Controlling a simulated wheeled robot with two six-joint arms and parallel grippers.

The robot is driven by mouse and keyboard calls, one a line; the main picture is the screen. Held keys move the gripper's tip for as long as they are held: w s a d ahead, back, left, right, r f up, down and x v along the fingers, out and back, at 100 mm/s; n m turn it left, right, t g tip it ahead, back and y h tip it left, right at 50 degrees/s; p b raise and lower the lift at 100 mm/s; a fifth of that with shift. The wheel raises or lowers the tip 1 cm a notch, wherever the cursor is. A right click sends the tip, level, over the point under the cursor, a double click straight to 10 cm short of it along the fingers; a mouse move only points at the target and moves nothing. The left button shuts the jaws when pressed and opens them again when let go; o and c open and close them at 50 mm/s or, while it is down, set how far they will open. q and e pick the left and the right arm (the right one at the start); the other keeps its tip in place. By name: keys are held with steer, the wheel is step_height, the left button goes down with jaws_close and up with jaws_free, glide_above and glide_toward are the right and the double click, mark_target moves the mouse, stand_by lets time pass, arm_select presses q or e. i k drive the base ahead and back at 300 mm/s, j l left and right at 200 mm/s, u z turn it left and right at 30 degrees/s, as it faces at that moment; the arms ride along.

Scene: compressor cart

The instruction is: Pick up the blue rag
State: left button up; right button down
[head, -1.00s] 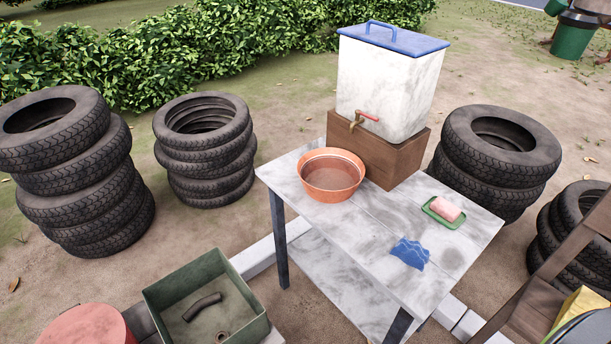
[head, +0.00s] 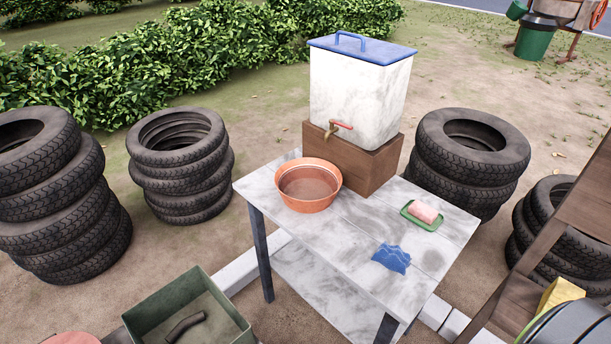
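The blue rag (head: 391,258) lies crumpled and flat on the grey-white table (head: 341,237), near its front right edge. It is fully in view, with nothing on it. Neither of my grippers shows in the head view.
On the table stand an orange basin (head: 308,186), a wooden block (head: 352,163) bearing a white water tank (head: 358,97) with a tap, and a green dish (head: 422,217) with pink soap. Tyre stacks (head: 180,165) flank the table. A brown wooden shelf (head: 545,240) is at right, a green bin (head: 187,308) at lower left.

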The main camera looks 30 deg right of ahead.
mark_target(392, 257)
steer(key=l+z, duration=0.1)
steer(key=z, duration=0.8)
steer(key=l+z, duration=0.15)
steer(key=z, duration=0.3)
